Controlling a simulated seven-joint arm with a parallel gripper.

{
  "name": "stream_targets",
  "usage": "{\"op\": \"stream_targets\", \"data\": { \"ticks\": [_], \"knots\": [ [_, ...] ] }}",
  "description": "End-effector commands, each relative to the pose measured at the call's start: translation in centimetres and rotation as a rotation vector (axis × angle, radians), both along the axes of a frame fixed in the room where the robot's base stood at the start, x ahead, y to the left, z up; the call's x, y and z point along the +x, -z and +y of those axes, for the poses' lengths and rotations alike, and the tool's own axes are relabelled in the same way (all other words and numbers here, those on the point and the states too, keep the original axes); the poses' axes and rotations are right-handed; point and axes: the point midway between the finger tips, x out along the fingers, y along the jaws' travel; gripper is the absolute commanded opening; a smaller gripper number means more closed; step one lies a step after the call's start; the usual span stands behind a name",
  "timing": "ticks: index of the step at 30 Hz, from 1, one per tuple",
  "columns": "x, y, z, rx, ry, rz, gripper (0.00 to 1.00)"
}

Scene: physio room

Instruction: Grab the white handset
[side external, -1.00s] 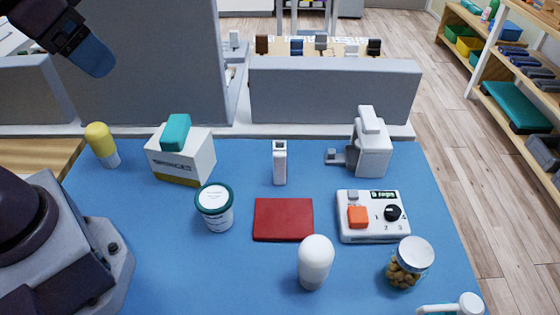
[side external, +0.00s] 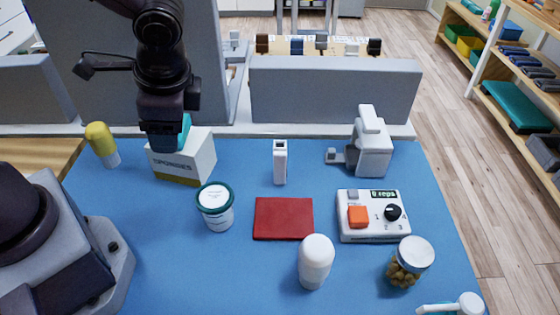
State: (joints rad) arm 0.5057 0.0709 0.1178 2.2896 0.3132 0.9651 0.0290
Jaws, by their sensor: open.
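A slim white upright piece with a dark window near its top (side external: 280,165) stands behind the red pad, in the middle of the mat. Another white piece with a rounded head (side external: 468,304) lies at the bottom right, partly cut off by the picture edge. I cannot tell for sure which is the white handset. My gripper (side external: 163,145) points down at the left, over or in front of the white sponge box, apart from both white pieces. It is open. Its fingertips are dark and hard to make out against the box and the teal sponge.
The sponge box (side external: 190,160), a lidded tub (side external: 215,208), a red pad (side external: 283,218), a white rounded bottle (side external: 315,262), a control box (side external: 372,222), a jar (side external: 408,262) and a white clamp-like device (side external: 371,150) stand around. Blue mat (side external: 245,165) shows between them.

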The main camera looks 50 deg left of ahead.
Motion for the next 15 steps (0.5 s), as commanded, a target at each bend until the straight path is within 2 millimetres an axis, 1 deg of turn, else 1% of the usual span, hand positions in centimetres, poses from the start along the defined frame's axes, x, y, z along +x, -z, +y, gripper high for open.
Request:
{"op": "stream_targets", "data": {
  "ticks": [1,6,11,15],
  "knots": [
    [0.6,1.5,-0.4,0.075,0.077,0.051,0.60],
    [2.8,5.5,-0.9,0.347,0.344,0.177,0.60],
    [5.5,9.1,-1.6,0.639,0.621,0.270,0.60],
    [8.4,11.7,-2.8,0.918,0.872,0.323,0.60]
  ]
}}
